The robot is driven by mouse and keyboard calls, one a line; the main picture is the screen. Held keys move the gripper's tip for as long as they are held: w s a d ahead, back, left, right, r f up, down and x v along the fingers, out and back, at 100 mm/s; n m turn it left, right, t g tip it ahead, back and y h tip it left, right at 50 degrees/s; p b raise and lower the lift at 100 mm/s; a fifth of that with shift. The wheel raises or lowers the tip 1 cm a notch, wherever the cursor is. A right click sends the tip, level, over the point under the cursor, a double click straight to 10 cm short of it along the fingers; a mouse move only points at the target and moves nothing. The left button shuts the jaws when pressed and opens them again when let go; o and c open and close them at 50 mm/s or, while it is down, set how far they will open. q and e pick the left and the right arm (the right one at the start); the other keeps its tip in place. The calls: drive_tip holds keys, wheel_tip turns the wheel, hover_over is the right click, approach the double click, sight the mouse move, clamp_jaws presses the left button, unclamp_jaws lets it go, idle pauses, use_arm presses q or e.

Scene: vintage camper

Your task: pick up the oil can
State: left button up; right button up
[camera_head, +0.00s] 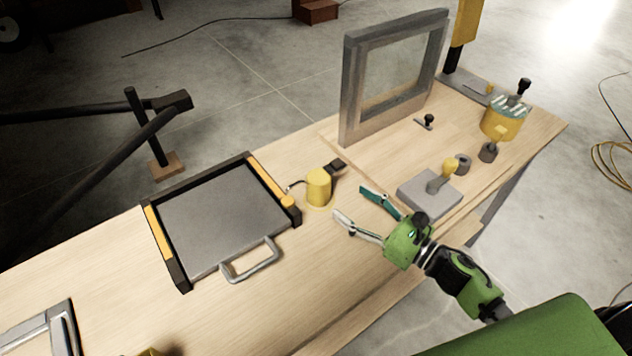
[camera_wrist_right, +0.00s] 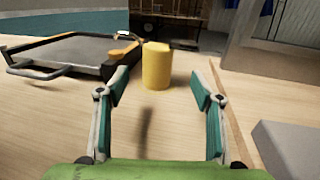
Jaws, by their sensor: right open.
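A small yellow cylindrical can (camera_head: 318,188), which I take to be the oil can, stands upright on the wooden workbench with a dark piece beside its top. It also shows in the right wrist view (camera_wrist_right: 157,66), ahead of the fingers and roughly centred between them. My right gripper (camera_head: 351,203) is open and empty, just to the right of the can, its fingers pointing towards it. Its two fingers also show in the right wrist view (camera_wrist_right: 158,84), spread wide and apart from the can. My left gripper is not in view.
A grey tray-like device (camera_head: 225,215) with a handle lies left of the can. A grey upright frame (camera_head: 352,110) stands behind to the right. A grey block with a yellow knob (camera_head: 430,192) and a yellow drum (camera_head: 503,122) stand farther right. The bench is clear in front.

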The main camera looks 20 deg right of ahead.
sight(328, 187)
drive_tip(key=p+x, duration=0.1)
drive_tip(key=x, duration=0.4)
drive_tip(key=shift+w+a, duration=0.1)
drive_tip(key=shift+w, duration=0.2)
drive_tip(key=shift+w+a, duration=0.15)
drive_tip(key=shift+w+a+r+p, duration=0.1)
drive_tip(key=shift+w+a+p, duration=0.1)
drive_tip(key=shift+p, duration=0.2)
drive_tip(key=p+x, duration=0.1)
drive_tip(key=x, duration=0.3)
drive_tip(key=shift+w+a+p, duration=0.1)
drive_tip(key=shift+a+p, duration=0.1)
drive_tip(key=shift+p, duration=0.2)
drive_tip(key=shift+w+a, duration=0.1)
drive_tip(key=shift+w, duration=0.05)
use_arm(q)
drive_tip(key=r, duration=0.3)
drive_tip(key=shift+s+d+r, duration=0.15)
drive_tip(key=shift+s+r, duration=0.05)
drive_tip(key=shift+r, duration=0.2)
use_arm(e)
drive_tip(key=c, duration=1.4)
